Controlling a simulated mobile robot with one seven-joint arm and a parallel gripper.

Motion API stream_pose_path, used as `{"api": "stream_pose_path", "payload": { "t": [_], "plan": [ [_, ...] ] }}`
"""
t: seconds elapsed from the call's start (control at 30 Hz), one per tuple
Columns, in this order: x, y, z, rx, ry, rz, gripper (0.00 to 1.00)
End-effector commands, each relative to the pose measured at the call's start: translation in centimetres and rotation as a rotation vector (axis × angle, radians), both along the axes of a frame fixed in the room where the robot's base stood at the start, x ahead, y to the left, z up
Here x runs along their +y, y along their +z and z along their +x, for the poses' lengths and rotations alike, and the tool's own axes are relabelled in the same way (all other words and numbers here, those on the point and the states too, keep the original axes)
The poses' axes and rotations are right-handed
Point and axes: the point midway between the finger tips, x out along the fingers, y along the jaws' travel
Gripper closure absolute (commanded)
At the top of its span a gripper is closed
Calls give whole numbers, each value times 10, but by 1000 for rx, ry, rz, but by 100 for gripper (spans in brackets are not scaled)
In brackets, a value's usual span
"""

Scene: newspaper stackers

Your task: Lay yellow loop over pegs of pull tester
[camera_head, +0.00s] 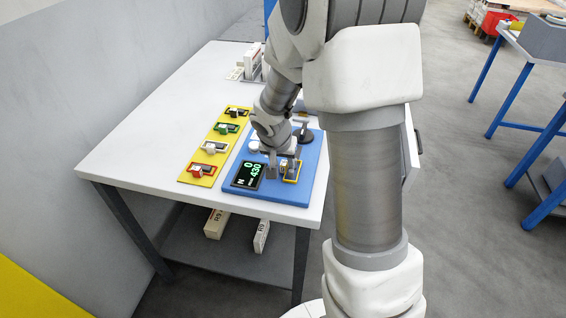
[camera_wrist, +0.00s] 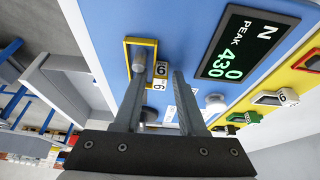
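The pull tester is a blue board (camera_head: 312,186) on the white table, with a black display (camera_head: 247,175) showing green digits. The yellow loop (camera_head: 299,172) lies at its near right; it also shows in the wrist view (camera_wrist: 142,40). A grey peg (camera_wrist: 145,58) stands inside the loop's visible end. A white tag (camera_wrist: 160,85) marked 6 sits at the loop's side. My gripper (camera_wrist: 160,75) is open over the board, its fingers apart around the tag with gaps visible.
Left of the tester, a yellow board (camera_head: 214,154) carries several coloured loops with white tags. White boxes (camera_head: 252,62) stand at the table's back. The grey wall is at the left. A dark knob (camera_head: 303,133) stands on the tester behind my gripper.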

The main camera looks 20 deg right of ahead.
Motion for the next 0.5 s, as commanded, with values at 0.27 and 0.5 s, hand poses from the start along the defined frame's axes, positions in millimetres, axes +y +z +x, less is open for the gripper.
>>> {"api": "stream_pose_path", "payload": {
  "t": [0.27, 0.5],
  "plan": [
    [0, 0, 0, 0, 0, 0, 43],
    [2, 11, -3, -3, -1, 1, 43]
  ]
}}
